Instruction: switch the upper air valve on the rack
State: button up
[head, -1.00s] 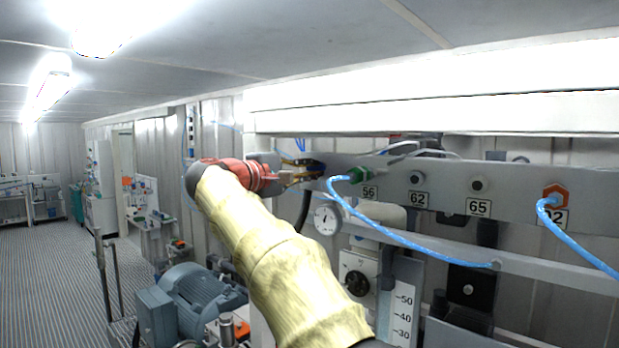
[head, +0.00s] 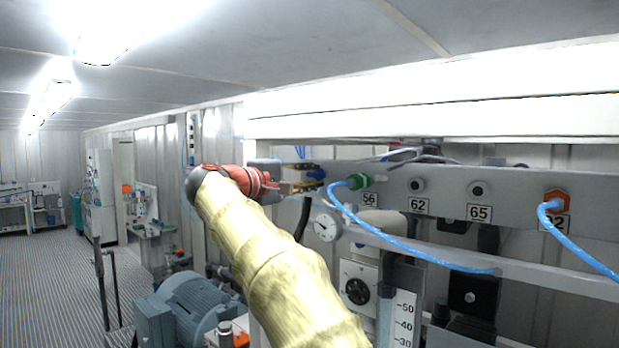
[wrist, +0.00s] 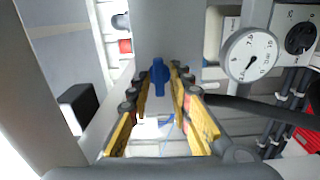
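The upper air valve shows in the wrist view as a blue handle (wrist: 159,76) on the grey rack panel (wrist: 166,32). My gripper (wrist: 161,72) has its yellow fingers on either side of the handle, with the tips close to it. A narrow gap seems to remain on each side, and firm contact is not visible. In the head view my gripper (head: 318,180) is at the left end of the rack's upper grey bar (head: 445,190), left of a green fitting (head: 361,181).
A round pressure gauge (head: 326,226) sits just below the gripper and also shows in the wrist view (wrist: 250,54). A dark hose (wrist: 240,108) passes right of the fingers. A blue-grey motor (head: 195,303) stands lower left.

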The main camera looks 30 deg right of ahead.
jog(key=shift+o, duration=0.7)
jog(key=shift+a, duration=0.1)
jog(key=v, duration=1.2)
